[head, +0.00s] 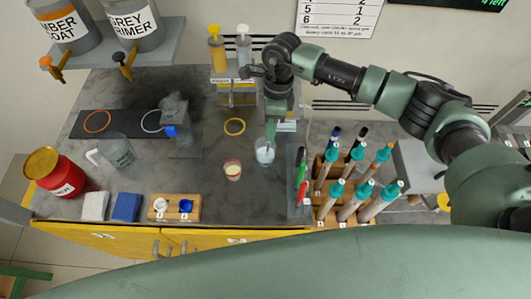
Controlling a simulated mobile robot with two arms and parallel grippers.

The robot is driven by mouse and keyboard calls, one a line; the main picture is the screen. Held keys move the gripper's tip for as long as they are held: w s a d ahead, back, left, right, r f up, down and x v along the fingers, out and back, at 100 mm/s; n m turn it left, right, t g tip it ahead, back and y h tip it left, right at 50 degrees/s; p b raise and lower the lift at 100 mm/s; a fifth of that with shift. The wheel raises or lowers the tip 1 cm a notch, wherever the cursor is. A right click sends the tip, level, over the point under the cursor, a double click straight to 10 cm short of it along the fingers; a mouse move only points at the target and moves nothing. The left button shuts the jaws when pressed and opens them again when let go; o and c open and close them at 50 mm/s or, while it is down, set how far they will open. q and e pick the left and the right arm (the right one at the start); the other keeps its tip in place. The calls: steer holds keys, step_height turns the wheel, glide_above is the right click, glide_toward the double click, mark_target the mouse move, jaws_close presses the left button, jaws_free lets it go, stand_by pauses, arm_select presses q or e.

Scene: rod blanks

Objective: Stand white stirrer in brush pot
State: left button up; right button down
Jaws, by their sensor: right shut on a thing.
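My right gripper (269,140) points down over a small pale, see-through pot (265,156) at the middle of the bench. It is shut on a thin thing that the fingers mostly hide, which looks like the white stirrer; its lower end seems to be at the pot's mouth, but I cannot tell whether it rests inside. The pot stands upright and may be the brush pot; no label on it can be read. My left gripper is not in view.
A wooden rack (329,212) of teal-topped tubes and a tray of pens (300,178) are on the right. A clear jug (117,151), red can (56,174) and grey device (177,124) stand left.

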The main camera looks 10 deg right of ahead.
steer(key=c, duration=1.3)
jaws_free()
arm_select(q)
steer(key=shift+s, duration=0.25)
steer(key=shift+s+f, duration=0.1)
arm_select(e)
steer(key=shift+r, duration=0.1)
steer(key=shift+w+r, duration=0.15)
steer(key=shift+r, duration=0.15)
steer(key=r+b, duration=0.1)
steer(key=r, duration=0.3)
steer(key=w+d+r+b, duration=0.1)
steer(key=r, duration=0.1)
steer(key=shift+b, duration=0.35)
steer(key=shift+r, duration=0.45)
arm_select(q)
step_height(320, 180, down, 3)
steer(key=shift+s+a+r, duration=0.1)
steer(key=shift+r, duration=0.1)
